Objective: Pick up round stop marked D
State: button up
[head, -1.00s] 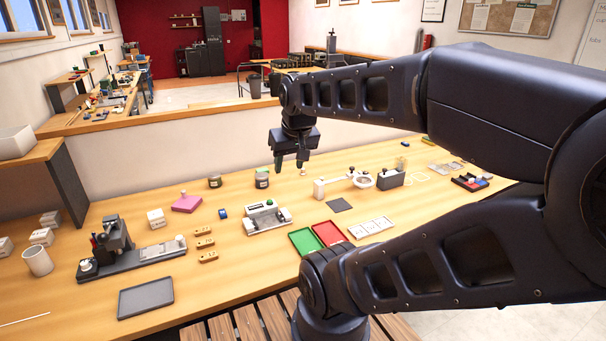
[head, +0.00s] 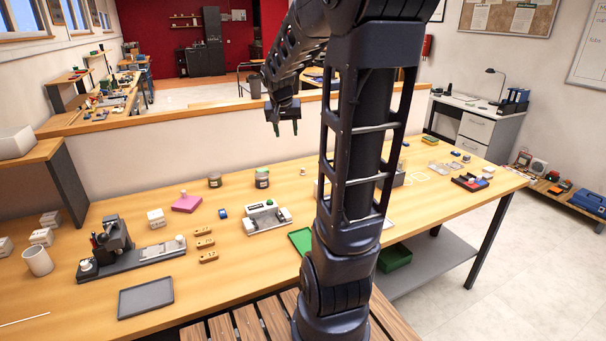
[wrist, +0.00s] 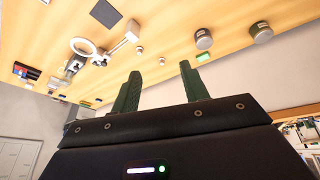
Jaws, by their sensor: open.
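My gripper (head: 284,128) hangs above the back edge of the workbench in the head view, fingers open and empty. In the wrist view its two green fingers (wrist: 160,78) stand apart with nothing between them. A small round piece (head: 302,171) stands on the bench behind the white device. In the wrist view, small round pieces (wrist: 162,61) lie on the bench beyond the fingertips. No letter D is legible on any of them, so I cannot tell which is the round stop marked D.
Two lidded jars (head: 262,178) stand at the back of the bench. The white device (head: 267,217) and green tray (head: 301,240) are in front. A ring magnifier (wrist: 82,46) shows in the wrist view. My arm hides part of the bench's right half. A low wall (head: 180,140) runs behind.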

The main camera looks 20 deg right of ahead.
jog(key=w+d+f+m, duration=0.1)
jog(key=w+d+f, duration=0.35)
jog(key=w, duration=0.35)
jog(key=w+d+f+m, duration=0.2)
jog(key=w+d+f, duration=0.25)
jog(key=w, duration=0.25)
jog(key=m+g, duration=0.1)
jog(key=m, duration=0.1)
send_near(303, 169)
jog(key=shift+h, duration=0.4)
jog(key=x, duration=0.4)
jog(key=shift+a+x, duration=0.15)
jog(key=shift+x, duration=1.15)
jog(key=shift+a+x, duration=0.2)
jog(key=shift+x, duration=1.15)
jog(key=shift+w, duration=0.1)
jog(key=c, duration=0.8)
